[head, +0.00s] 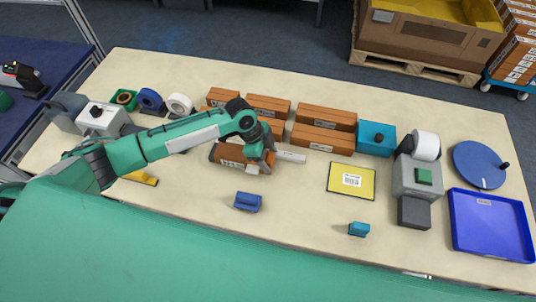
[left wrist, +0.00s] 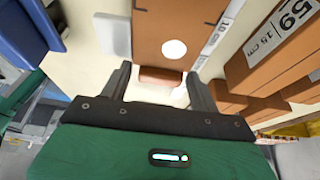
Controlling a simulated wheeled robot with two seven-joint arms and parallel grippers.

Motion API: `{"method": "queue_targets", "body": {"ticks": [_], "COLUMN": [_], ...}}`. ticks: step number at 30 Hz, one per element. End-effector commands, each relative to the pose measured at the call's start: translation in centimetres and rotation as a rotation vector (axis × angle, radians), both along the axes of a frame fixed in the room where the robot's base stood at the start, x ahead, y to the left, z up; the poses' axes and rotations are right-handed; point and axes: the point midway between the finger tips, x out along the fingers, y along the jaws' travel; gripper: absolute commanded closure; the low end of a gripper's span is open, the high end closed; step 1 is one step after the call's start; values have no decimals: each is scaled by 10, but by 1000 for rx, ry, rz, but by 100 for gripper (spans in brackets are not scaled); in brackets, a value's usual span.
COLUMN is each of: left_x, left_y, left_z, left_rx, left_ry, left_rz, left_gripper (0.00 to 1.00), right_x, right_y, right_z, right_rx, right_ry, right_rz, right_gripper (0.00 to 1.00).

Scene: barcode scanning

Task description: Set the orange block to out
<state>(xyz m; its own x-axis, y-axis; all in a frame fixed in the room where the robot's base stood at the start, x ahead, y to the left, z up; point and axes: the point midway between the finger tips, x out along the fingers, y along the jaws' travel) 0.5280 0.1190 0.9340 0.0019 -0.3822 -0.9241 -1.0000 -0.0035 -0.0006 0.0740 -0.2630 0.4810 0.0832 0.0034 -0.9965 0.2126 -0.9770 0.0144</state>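Several orange-brown boxes with white labels are on the table, and I cannot tell which one the task means. The nearest, an orange box (head: 232,153), lies by my left gripper (head: 266,166) in the head view. In the left wrist view a large orange face with a white round spot (left wrist: 160,20) is just beyond the fingertips. My left gripper (left wrist: 158,85) shows two dark fingers set apart, with a small reddish-brown piece (left wrist: 160,77) seen between them, not clearly gripped. My right gripper is not in view.
A row of orange boxes (head: 327,117) stands behind. A yellow barcode card (head: 352,181), blue block (head: 247,201), small teal block (head: 359,229), grey scanner-like unit (head: 416,176), and blue tray (head: 491,226) lie around. The table between the card and the front edge is mostly clear.

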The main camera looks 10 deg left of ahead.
Motion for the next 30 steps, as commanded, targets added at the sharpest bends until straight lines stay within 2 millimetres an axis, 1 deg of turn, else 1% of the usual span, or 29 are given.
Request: {"method": "queue_targets", "body": {"ticks": [1,5,6,8,11,13,21,24,27,30], "left_x": [0,0,0,0,0,0,1,1,0,0], "left_y": [0,0,0,0,-3,-11,-66,-79,-85,-87], "left_z": [0,0,0,1,1,1,1,1,1,1], "left_rx": [0,0,0,0,-1,-3,-5,-3,-2,-3], "left_ry": [0,0,0,0,0,0,-1,-1,1,0], "left_rz": [0,0,0,0,-1,-2,-2,-2,-1,0], "left_gripper": [49,74,82,94,94,94,94,94,94,94], "right_x": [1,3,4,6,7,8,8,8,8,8], "right_y": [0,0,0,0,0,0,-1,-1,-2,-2], "right_z": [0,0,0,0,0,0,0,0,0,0], "right_rx": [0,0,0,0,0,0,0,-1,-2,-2], "right_ry": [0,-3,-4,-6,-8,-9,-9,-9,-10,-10], "right_rz": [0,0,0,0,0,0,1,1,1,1], "right_gripper": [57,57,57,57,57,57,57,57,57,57]}}
